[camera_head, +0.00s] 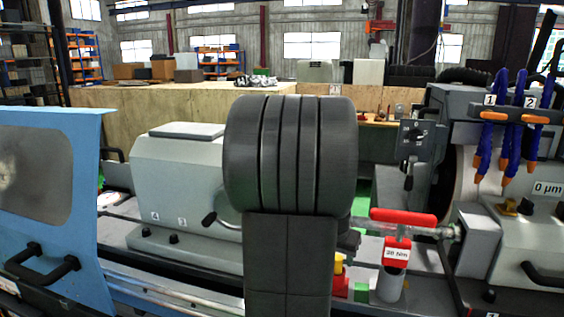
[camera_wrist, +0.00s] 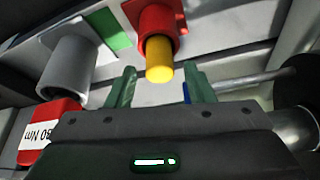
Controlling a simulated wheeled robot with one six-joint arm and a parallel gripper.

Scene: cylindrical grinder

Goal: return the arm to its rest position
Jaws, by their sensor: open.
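My gripper (camera_wrist: 159,72) shows in the wrist view with its two fingers apart and nothing held between them. Beyond the fingertips is a red holder with a yellow peg (camera_wrist: 159,60); I cannot tell the exact gap. In the head view my dark grey arm fills the middle and hides most of the gripper. The red and yellow parts (camera_head: 340,278) show just right of the arm.
The grinder's grey headstock (camera_head: 185,165) is behind my arm at left, with a blue door (camera_head: 60,190) nearer. Blue coolant hoses (camera_head: 500,120) and a grey housing (camera_head: 475,245) stand at right. In the wrist view a grey cylinder (camera_wrist: 70,65) is close at left.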

